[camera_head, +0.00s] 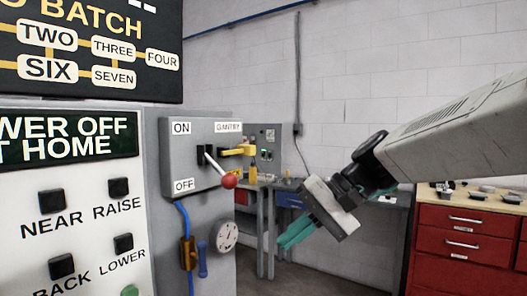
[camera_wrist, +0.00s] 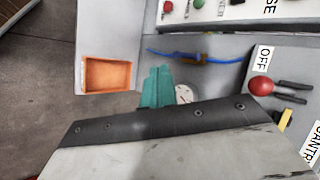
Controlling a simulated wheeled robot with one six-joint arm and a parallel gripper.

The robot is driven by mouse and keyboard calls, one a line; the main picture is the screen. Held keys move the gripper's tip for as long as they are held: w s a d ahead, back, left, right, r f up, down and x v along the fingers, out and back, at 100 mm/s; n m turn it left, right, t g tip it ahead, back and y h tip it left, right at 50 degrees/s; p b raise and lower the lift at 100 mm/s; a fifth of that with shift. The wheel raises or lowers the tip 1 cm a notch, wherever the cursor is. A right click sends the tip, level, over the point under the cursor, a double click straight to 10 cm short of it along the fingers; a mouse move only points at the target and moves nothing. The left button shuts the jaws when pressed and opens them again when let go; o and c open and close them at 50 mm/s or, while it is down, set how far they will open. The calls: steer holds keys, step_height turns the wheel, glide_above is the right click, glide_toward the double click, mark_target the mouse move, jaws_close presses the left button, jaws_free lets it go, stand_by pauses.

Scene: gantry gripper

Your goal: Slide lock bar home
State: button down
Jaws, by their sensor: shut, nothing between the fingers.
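The grey gantry switch box (camera_head: 190,125) has ON and OFF labels and a lever with a red knob (camera_head: 229,180). A yellow bar (camera_head: 240,150), which looks like the lock bar, sticks out at the box's right side under the GANTRY label. In the wrist view the red knob (camera_wrist: 261,86) and part of the yellow bar (camera_wrist: 292,116) show at the right. My gripper (camera_head: 296,234) has teal fingers, shut and empty, to the right of and below the box, apart from it. The fingers (camera_wrist: 156,88) also show in the wrist view. How far the bar is in, I cannot tell.
Below the box are a blue cable (camera_head: 184,222), a brown fitting and a round white gauge (camera_head: 227,236). A button panel (camera_head: 85,225) stands at the left. A red drawer cabinet (camera_head: 465,245) is at the right. An orange tray (camera_wrist: 108,75) shows in the wrist view.

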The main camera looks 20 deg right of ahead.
mark_target(246, 150)
steer(key=w+d+r+m+t+y, duration=0.45)
steer(key=w+d+r+t, duration=0.35)
steer(key=w+d+r, duration=0.65)
steer(key=w+a+f, duration=0.1)
steer(key=w+a, duration=0.4)
steer(key=a, duration=0.7)
steer(key=shift+f+n, duration=0.2)
steer(key=shift+n, duration=0.15)
